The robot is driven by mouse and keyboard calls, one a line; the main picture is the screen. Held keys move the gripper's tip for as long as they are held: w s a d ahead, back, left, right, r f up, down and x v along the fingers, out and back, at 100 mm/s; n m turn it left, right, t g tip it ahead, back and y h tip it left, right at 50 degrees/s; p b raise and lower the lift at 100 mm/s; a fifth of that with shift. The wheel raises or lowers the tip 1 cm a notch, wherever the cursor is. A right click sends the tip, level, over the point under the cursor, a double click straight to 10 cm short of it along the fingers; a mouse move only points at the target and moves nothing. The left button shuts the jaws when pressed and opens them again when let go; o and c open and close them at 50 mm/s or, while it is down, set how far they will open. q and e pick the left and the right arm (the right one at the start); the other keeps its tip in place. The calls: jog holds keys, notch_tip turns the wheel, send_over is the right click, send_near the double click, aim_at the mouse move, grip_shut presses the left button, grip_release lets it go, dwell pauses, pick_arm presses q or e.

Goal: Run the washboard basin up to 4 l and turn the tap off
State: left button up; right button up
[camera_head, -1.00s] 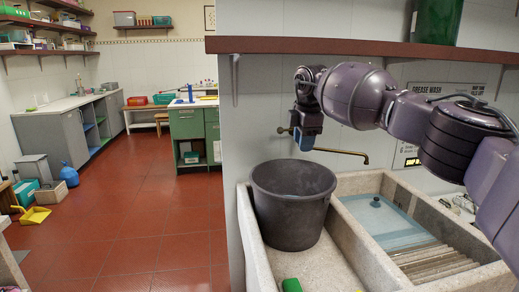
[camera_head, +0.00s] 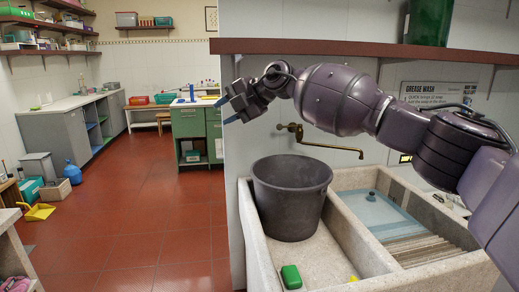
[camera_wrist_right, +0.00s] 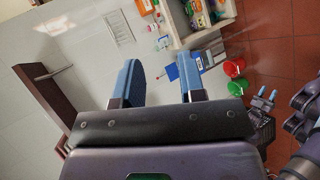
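The stone washboard basin (camera_head: 256,243) stands against the wall at the right of the head view. One compartment holds a dark bucket; the other has a pale blue, water-like area (camera_head: 378,218) with a dark knob and ribbed slats (camera_head: 425,249). Its water level is not readable. A brass tap (camera_head: 320,144) sticks out of the wall above; no stream shows at its spout. My right gripper (camera_head: 220,108) is open and empty, up and left of the tap, apart from it; its fingers also show in the wrist view (camera_wrist_right: 161,80). My left gripper (camera_wrist_right: 267,94) appears only there, small, fingertips apart.
The dark bucket (camera_head: 291,200) stands in the left compartment, with a green block (camera_head: 291,277) in front. A brown shelf (camera_head: 360,47) with a green container (camera_head: 428,22) runs above my right arm. Open red floor (camera_head: 150,220) lies to the left.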

jog(key=s+a+f+m+t+y, duration=0.2)
jog(key=s+a+f+y, duration=0.15)
jog(key=s+y, duration=0.35)
jog(key=s+d+f+m+t+h, duration=0.3)
jog(key=d+f+m+h, duration=0.1)
jog(key=d+f+m, duration=0.5)
jog(key=s+d+f+m+t+h, duration=0.5)
jog(key=d+f, duration=0.3)
jog(key=f, duration=0.3)
jog(key=s+d+f+m+t+h, duration=0.2)
jog(key=d+f+m+h, duration=0.2)
jog(key=d+f+m, duration=0.5)
jog(key=s+d+f+m+g+h, duration=0.1)
jog(key=s+d+f+m+h, duration=0.1)
jog(key=s+d+f, duration=0.2)
jog(key=s+d+f+m+g+h, duration=0.1)
jog(key=s+d+f, duration=0.4)
jog(key=s+f, duration=0.6)
jog(key=s+d+f+m+g+h, duration=0.2)
jog(key=s+f, duration=0.6)
jog(key=s, duration=0.5)
jog(key=shift+s+d+f+m+g+h, duration=0.25)
jog(key=shift+d+m+g, duration=0.35)
jog(key=shift+d, duration=0.65)
jog(key=shift+r, duration=0.1)
